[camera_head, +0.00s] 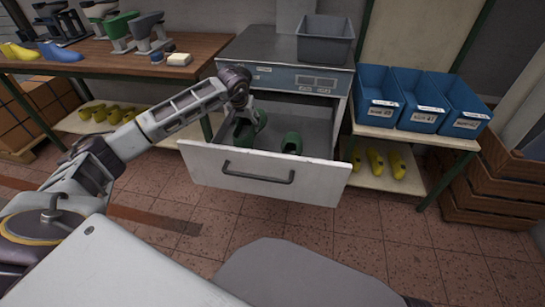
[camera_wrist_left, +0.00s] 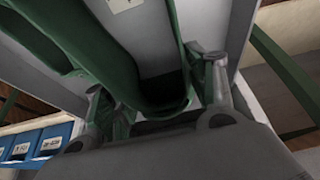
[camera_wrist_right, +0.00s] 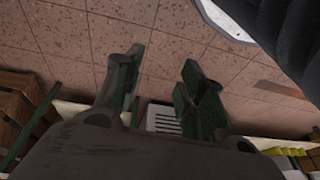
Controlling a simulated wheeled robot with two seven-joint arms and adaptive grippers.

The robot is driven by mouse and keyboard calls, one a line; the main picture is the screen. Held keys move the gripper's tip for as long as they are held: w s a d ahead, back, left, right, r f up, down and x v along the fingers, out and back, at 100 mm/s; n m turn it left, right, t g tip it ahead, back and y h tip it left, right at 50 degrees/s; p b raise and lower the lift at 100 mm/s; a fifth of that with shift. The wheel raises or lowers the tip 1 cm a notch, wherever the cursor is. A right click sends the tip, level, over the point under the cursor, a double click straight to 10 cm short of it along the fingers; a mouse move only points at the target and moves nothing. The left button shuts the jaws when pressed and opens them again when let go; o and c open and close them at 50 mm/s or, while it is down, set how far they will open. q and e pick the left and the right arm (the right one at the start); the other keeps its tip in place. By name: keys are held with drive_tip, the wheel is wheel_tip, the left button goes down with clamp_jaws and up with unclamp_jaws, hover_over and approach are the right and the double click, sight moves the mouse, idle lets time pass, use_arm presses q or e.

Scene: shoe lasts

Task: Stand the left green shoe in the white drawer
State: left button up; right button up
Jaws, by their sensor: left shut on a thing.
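The white drawer (camera_head: 262,182) is pulled out of the grey cabinet. My left gripper (camera_head: 245,108) reaches down into it and is shut on a green shoe (camera_head: 243,134), partly hidden by the gripper. In the left wrist view this held shoe (camera_wrist_left: 110,50) fills the space between the fingers (camera_wrist_left: 155,92). Whether its sole touches the drawer floor cannot be told. A second green shoe (camera_head: 292,143) stands in the drawer to the right of the held one. My right gripper (camera_wrist_right: 160,85) shows only in the right wrist view, open and empty above the tiled floor.
A grey bin (camera_head: 325,47) stands on the cabinet (camera_head: 272,48). Several blue labelled bins (camera_head: 420,115) are on the shelf at right, with yellow lasts (camera_head: 398,164) below. A wooden table (camera_head: 95,62) with shoes and lasts is at left. The floor in front is clear.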

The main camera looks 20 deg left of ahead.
use_arm(q)
drive_tip(key=shift+f+b, duration=0.35)
drive_tip(key=shift+f, duration=0.65)
use_arm(e)
drive_tip(key=shift+a+r, duration=0.15)
drive_tip(key=shift+r, duration=0.75)
use_arm(q)
wheel_tip(320, 180, down, 6)
drive_tip(key=b, duration=0.1)
drive_tip(key=shift+f+b, duration=0.15)
drive_tip(key=shift+b, duration=0.15)
use_arm(e)
drive_tip(key=shift+w+a+r+t, duration=0.15)
drive_tip(key=shift+r+t, duration=0.25)
drive_tip(key=shift+r, duration=0.75)
drive_tip(key=shift+s+f, duration=0.15)
drive_tip(key=shift+s, duration=0.15)
